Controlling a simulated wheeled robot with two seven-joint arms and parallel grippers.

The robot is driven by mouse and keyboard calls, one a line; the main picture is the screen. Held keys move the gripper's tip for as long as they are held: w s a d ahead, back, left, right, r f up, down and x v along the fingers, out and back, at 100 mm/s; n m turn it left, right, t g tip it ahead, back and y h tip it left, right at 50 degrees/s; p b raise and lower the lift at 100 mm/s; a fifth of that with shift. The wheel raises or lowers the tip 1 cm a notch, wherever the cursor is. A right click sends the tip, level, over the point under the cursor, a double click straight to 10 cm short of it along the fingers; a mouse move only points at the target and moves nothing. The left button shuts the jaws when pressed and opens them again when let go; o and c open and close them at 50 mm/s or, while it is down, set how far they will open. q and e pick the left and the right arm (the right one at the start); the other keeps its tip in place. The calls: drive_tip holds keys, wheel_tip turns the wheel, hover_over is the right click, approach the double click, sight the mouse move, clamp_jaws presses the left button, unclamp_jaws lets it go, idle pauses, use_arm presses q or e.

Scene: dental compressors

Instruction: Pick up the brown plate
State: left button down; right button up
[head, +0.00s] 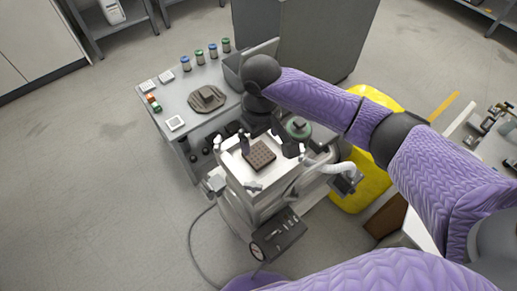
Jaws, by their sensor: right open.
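The brown plate (260,155) is a small square with a grid of dark holes. It lies on the white top (236,166) of the compressor unit in the middle of the head view. My right gripper (267,145) reaches in from the right, over the far side of the plate. Its dark fingers are apart, one toward each side of the plate, and nothing shows held between them. I cannot tell how high they are above it. My left gripper is not in view.
A grey table (215,121) behind the unit bears several small jars, white blocks and a dark piece on a round mat (194,101). A green-topped round part (298,128) is close to the gripper's right. A yellow object (366,185) stands right. Floor at left is clear.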

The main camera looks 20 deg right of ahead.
sight(259, 154)
drive_tip(key=f+b, duration=0.1)
drive_tip(key=f, duration=0.1)
drive_tip(key=f+b, duration=0.1)
drive_tip(key=f, duration=0.1)
drive_tip(key=f+b, duration=0.2)
drive_tip(key=f, duration=0.1)
drive_tip(key=shift+w+f, duration=0.1)
drive_tip(key=shift+w, duration=0.25)
drive_tip(key=shift+f, duration=0.1)
drive_tip(key=shift+r, duration=0.2)
drive_tip(key=c, duration=1)
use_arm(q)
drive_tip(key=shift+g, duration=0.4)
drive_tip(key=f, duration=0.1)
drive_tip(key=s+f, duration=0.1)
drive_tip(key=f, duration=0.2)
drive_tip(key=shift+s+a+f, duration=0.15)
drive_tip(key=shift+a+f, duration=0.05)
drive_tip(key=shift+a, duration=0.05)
use_arm(e)
drive_tip(key=shift+c, duration=0.4)
